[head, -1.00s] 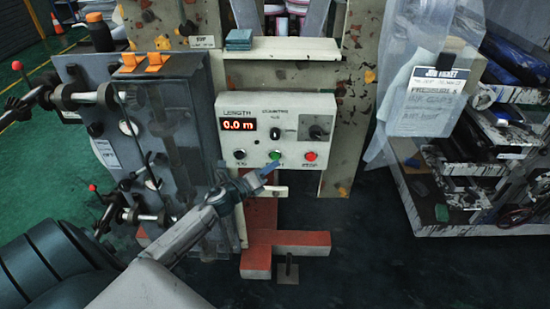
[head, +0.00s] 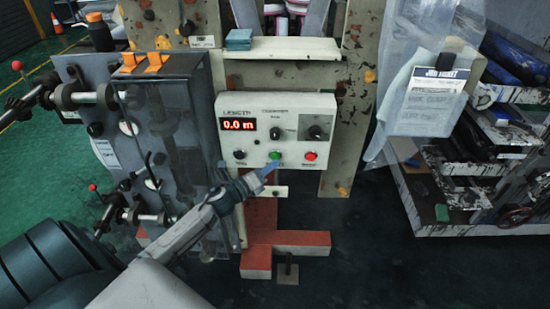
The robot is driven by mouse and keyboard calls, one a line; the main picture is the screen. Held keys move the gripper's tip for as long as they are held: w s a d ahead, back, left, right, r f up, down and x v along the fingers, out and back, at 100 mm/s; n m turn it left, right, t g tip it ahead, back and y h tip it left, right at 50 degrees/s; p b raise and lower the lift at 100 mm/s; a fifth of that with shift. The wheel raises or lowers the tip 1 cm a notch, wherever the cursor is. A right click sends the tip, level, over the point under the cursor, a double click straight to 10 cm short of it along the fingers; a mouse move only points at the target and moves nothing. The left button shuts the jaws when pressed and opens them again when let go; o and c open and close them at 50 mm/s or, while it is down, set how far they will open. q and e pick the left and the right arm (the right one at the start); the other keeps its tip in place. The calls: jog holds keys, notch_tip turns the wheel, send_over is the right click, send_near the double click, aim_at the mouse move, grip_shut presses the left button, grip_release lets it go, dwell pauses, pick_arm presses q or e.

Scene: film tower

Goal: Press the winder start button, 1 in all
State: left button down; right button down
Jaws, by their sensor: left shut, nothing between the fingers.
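The winder control panel (head: 257,137) is a pale box on the machine frame in the head view. Its red length display (head: 237,124) reads 0.0 m. In its lower row are a black button (head: 239,154), a green button (head: 275,155) and a red button (head: 310,156). The green one sits in the middle; its label is too small to read. My left gripper (head: 269,168) is shut and empty, its blue-grey tips just below the green button. I cannot tell whether the tips touch the panel. My right gripper is not in view.
A grey cabinet (head: 175,110) with knobs and rollers stands left of the panel. A ledge (head: 290,49) with a teal block (head: 238,39) is above. A job ticket (head: 437,80) on plastic sheeting and a shelf rack (head: 480,225) are at right. Red-topped feet (head: 290,238) lie below.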

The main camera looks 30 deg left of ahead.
pick_arm(q)
jog(key=shift+w, duration=0.15)
dwell(0.6)
jog(key=shift+w+a, duration=0.2)
jog(key=shift+w, duration=0.05)
